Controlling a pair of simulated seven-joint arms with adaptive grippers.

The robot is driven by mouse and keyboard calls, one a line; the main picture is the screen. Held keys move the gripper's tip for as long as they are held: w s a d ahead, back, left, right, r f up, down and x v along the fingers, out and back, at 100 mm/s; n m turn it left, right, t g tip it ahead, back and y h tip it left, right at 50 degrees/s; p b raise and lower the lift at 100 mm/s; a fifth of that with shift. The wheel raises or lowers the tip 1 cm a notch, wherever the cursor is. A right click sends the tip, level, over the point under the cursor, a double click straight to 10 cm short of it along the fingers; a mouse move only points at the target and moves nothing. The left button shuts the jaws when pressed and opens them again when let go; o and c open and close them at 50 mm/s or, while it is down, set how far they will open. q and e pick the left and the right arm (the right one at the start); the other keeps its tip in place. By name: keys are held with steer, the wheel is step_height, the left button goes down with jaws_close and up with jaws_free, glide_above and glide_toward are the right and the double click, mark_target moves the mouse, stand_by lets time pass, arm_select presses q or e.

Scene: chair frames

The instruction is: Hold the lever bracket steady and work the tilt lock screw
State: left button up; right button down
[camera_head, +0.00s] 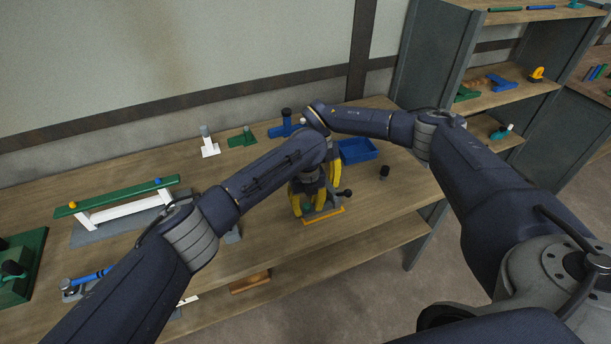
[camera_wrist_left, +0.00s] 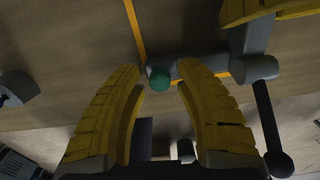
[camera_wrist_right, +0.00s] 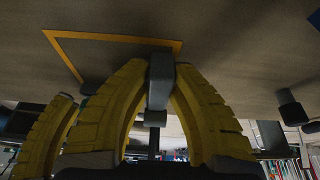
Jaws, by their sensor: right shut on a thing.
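The grey lever bracket (camera_wrist_left: 205,67) stands inside the yellow-outlined area on the bench, partly hidden by my grippers. My right gripper (camera_wrist_right: 160,75) is shut on a grey upright part of the bracket (camera_wrist_right: 161,85). The tilt lock screw is a small green round head (camera_wrist_left: 158,78) on the bracket's left part in the left wrist view. My left gripper (camera_wrist_left: 160,82) is open, with its fingertips on either side of the screw and gaps showing. A lever (camera_wrist_left: 267,115) with a black ball end sticks out from the bracket. Both grippers crowd together in the head view.
A yellow outline (camera_head: 322,217) marks the bench near its front edge. A blue tray (camera_head: 357,150) lies behind, and a black knob (camera_head: 384,171) stands to the right. A green-topped white frame (camera_head: 120,197) is at left. Shelves (camera_head: 510,85) stand at the right.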

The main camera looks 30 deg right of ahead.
arm_select(q)
steer(key=n, duration=0.5)
steer(key=shift+n, duration=0.3)
steer(key=n, duration=0.3)
steer(key=shift+n, duration=0.3)
steer(key=shift+r+n, duration=0.2)
steer(key=shift+n, duration=0.2)
step_height(320, 180, up, 8)
steer(key=shift+r, duration=0.25)
steer(key=shift+n, duration=0.4)
steer(key=n, duration=0.3)
steer(key=shift+w+a, duration=0.15)
steer(key=shift+a, duration=0.15)
steer(key=n, duration=0.3)
steer(key=shift+w+a+r+n, duration=0.2)
steer(key=shift+n, duration=0.2)
steer(key=r+n, duration=0.1)
steer(key=n, duration=0.5)
steer(key=r+n, duration=0.1)
steer(key=n, duration=0.6)
steer(key=r+n, duration=0.1)
steer(key=n, duration=0.5)
steer(key=shift+s+d+n, duration=0.1)
steer(key=shift+d+n, duration=0.2)
steer(key=shift+n, duration=0.1)
steer(key=shift+o, duration=0.5)
steer(key=shift+r, duration=0.1)
